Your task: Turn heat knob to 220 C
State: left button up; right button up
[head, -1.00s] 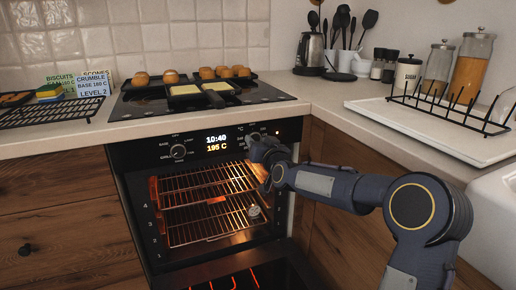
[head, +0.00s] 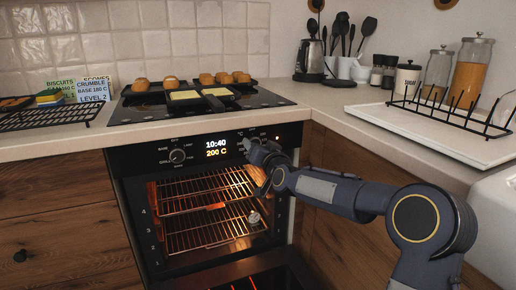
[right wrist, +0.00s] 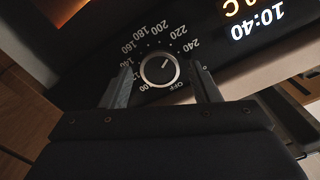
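The heat knob (right wrist: 160,70) is a round dark knob with a silver rim on the oven's control panel. The oven display (head: 216,147) reads 10:40 and 200 C. In the head view my right gripper (head: 250,147) covers the heat knob. My left gripper is not in view.
The oven's lit racks (head: 205,220) show below the panel, with the door folded down. Another knob (head: 178,156) is left of the display. Trays with buns (head: 207,79) stand on the hob. A dish rack (head: 450,112) stands on the right counter.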

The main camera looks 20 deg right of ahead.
jog(key=shift+o, duration=0.2)
jog(key=shift+s, duration=0.1)
jog(key=s, duration=0.7)
jog(key=shift+s+a, duration=0.25)
jog(key=shift+s, duration=0.05)
